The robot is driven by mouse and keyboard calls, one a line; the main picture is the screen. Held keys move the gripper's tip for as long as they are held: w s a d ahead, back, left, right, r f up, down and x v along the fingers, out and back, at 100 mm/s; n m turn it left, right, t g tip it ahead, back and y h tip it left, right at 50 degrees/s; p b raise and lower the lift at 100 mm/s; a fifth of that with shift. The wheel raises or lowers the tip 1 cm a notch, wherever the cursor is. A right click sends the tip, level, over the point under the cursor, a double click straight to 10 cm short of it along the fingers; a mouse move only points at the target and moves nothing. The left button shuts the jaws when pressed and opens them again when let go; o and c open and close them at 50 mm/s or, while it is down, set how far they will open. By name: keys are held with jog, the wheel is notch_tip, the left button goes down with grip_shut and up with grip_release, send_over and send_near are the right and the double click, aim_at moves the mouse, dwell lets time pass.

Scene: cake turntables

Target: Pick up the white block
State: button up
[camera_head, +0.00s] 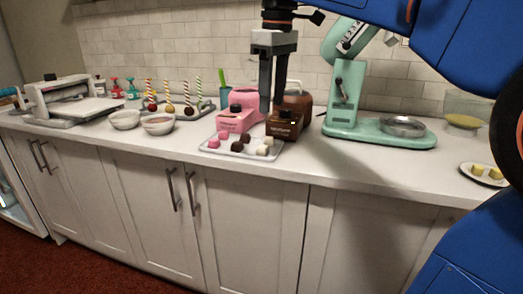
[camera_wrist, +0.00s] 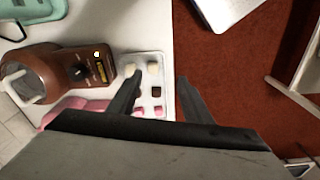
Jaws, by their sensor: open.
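Two small white blocks sit on a pale tray (camera_head: 222,151) on the counter. One white block (camera_head: 262,150) is at the tray's front right corner; the other (camera_head: 268,141) is just behind it. In the wrist view one white block (camera_wrist: 153,68) shows between the fingertips, and the other (camera_wrist: 129,70) is beside the left finger. My gripper (camera_head: 272,104) points down over the back right of the tray, open and empty. The wrist view also shows its two fingers apart (camera_wrist: 160,78). It looks clear of the blocks, though the exact height is hard to tell.
Brown (camera_head: 237,146) and pink (camera_head: 214,143) blocks share the tray. A brown machine (camera_head: 284,126) and a pink one (camera_head: 234,122) stand close behind it. A green mixer (camera_head: 345,122) is right, bowls (camera_head: 158,124) left. Counter between tray and mixer is clear.

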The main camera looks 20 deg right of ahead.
notch_tip(320, 180, up, 4)
jog(key=n, duration=0.1)
send_over(262, 153)
jog(key=shift+g, duration=0.4)
jog(key=f, duration=1.1)
jog(key=shift+w+a+f, duration=0.25)
jog(key=shift+w+f, duration=0.1)
jog(key=shift+f, duration=0.05)
jog(key=shift+s+d+f, duration=0.1)
jog(key=shift+s+f, duration=0.05)
jog(key=shift+f, duration=1.15)
jog(key=shift+s+d+f, duration=0.1)
jog(key=shift+f, duration=1.2)
jog(key=c, duration=1.1)
